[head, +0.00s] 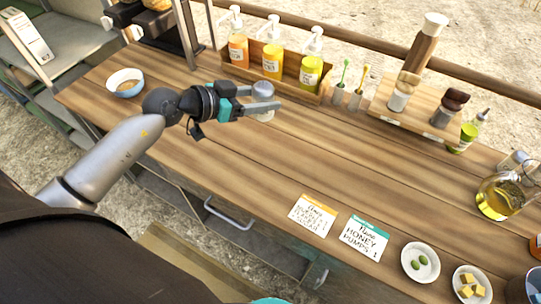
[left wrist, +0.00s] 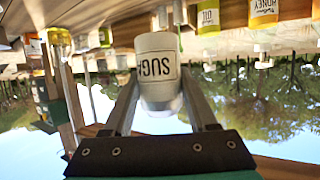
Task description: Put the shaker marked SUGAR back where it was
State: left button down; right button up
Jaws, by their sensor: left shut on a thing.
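The SUGAR shaker (head: 263,91) is a pale cylinder with a rounded metallic top, between the fingers of my left gripper (head: 267,97). In the left wrist view the shaker (left wrist: 158,70) shows upside down with part of its black-framed label, and a finger lies on each side of it. My left gripper is shut on it over the counter, in front of the pump-bottle tray. I cannot tell whether its base touches the counter. The wooden stand (head: 419,103) at the back right holds another shaker (head: 402,92) and a dark-topped one (head: 448,107). My right gripper is not in view.
The pump-bottle tray (head: 290,88) stands at the back. Cups with brushes (head: 338,94) are between it and the stand, and a tall mill (head: 426,42) is behind. A bowl (head: 125,82) is left. Cards (head: 312,214) and small dishes (head: 420,262) line the front. The middle counter is clear.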

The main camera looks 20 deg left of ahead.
pick_arm(q)
notch_tip(320, 180, down, 15)
jog(key=b, duration=0.8)
jog(key=shift+a, duration=0.15)
notch_tip(320, 180, down, 4)
jog(key=b, duration=0.3)
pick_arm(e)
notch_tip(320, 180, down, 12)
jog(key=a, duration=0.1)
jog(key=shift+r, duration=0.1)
pick_arm(q)
jog(key=shift+c, duration=1)
grip_release()
jog(key=shift+f, duration=0.15)
